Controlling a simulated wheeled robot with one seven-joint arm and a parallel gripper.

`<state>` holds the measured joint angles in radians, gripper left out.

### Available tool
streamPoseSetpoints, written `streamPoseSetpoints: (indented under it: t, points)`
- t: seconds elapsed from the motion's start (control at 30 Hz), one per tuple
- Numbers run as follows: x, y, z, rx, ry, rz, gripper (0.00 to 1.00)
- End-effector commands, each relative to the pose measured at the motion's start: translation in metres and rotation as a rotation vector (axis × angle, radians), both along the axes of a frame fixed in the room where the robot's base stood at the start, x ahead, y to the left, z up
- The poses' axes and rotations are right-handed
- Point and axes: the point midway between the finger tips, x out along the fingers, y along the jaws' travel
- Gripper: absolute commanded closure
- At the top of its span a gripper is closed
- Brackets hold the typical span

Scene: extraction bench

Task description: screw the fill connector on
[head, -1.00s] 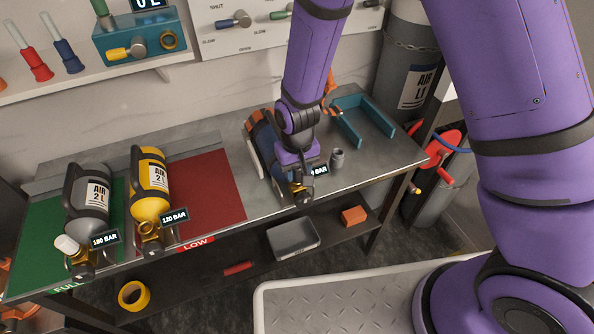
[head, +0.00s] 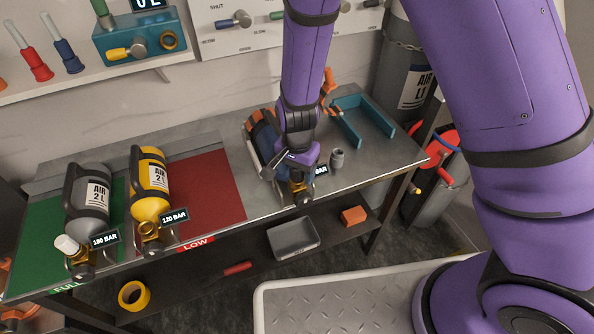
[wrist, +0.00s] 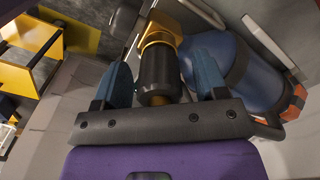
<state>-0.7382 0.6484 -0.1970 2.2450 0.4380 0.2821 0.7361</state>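A blue cylinder (wrist: 230,70) with orange bands lies on the bench below my arm; in the head view its body (head: 262,138) is partly hidden by my wrist. Its brass valve (wrist: 160,38) shows in the wrist view, and the brass also shows at the bench's front edge (head: 302,192). A black, round, ribbed part (wrist: 158,78) is in line with the valve. My gripper (wrist: 163,80) has one blue finger on each side of this black part, with narrow gaps visible, so it looks open around it. I cannot tell whether the black part is the fill connector.
A yellow cylinder (head: 150,180) and a grey cylinder (head: 88,205) lie on the left of the bench. A grey tray (head: 293,240) is on the shelf below.

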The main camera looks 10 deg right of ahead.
Motion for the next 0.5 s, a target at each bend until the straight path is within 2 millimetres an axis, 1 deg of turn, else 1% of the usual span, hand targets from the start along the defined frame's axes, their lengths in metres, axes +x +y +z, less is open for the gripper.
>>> streamPoseSetpoints:
  t: [0.17, 0.27, 0.37, 0.5]
  points:
    - [-0.0002, -0.0001, -0.0001, 0.0, 0.0, 0.004, 0.34]
    - [0.0001, -0.0006, 0.0, 0.0, 0.001, 0.072, 0.34]
    - [0.0002, -0.0008, 0.0001, 0.0, 0.001, 0.239, 0.34]
    - [0.0, -0.0009, 0.0, 0.001, 0.002, 0.505, 0.34]
